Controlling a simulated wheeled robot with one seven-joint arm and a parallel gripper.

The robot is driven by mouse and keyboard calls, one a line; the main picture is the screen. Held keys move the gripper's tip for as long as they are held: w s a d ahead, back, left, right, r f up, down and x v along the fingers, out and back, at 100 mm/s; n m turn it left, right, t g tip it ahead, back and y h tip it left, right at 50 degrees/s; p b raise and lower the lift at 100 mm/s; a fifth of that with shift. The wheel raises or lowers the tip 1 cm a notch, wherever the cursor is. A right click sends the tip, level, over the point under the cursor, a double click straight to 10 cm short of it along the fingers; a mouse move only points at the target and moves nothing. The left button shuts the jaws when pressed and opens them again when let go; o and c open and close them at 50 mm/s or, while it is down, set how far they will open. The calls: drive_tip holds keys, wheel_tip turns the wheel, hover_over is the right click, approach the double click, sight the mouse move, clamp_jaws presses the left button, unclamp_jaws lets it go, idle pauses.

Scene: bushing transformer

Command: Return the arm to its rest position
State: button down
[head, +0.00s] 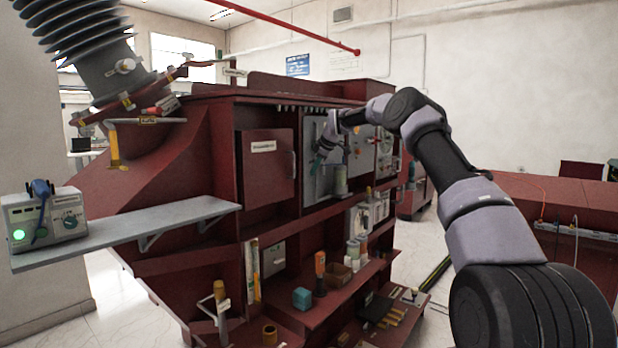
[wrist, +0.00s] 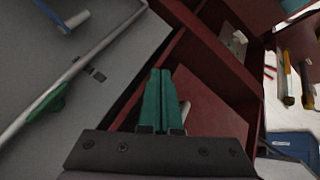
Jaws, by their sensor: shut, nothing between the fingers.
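My arm reaches from the lower right of the head view across to the red cabinet (head: 265,110). My gripper is small and partly hidden by my own wrist in the head view, near the grey panel (head: 311,175) in the cabinet. In the wrist view my gripper (wrist: 160,75) shows two green fingers lying together, with nothing between them. The fingers point toward a red shelf compartment (wrist: 210,85). A grey panel (wrist: 60,70) with a long pale rod (wrist: 75,80) lies to their left. I see no contact with the fingertips.
A grey side shelf (head: 150,225) carries a control box (head: 42,220) at the left. A ribbed bushing (head: 80,45) rises at upper left. A red bench (head: 560,195) stands at right.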

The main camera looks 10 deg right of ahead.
drive_tip(key=s+a+r+m, duration=0.1)
drive_tip(key=s+r+m, duration=0.2)
drive_tip(key=s+r, duration=1)
drive_tip(key=s+d+r+m+h, duration=0.1)
drive_tip(key=s+r+m, duration=0.15)
drive_tip(key=s, duration=0.55)
drive_tip(key=s+d+r+m+h, duration=0.1)
drive_tip(key=s+r+m, duration=0.15)
drive_tip(key=s, duration=0.55)
drive_tip(key=s+d+f+m, duration=0.2)
drive_tip(key=s+m, duration=0.1)
drive_tip(key=s, duration=0.8)
drive_tip(key=s+d+f+m, duration=0.2)
drive_tip(key=s+f+m, duration=0.1)
drive_tip(key=s, duration=0.8)
drive_tip(key=s+d+f+m, duration=0.2)
drive_tip(key=s+m, duration=0.3)
drive_tip(key=s, duration=0.5)
drive_tip(key=shift+s+d+f+t, duration=0.3)
drive_tip(key=shift+s+f+t, duration=0.05)
drive_tip(key=shift+s+t, duration=0.05)
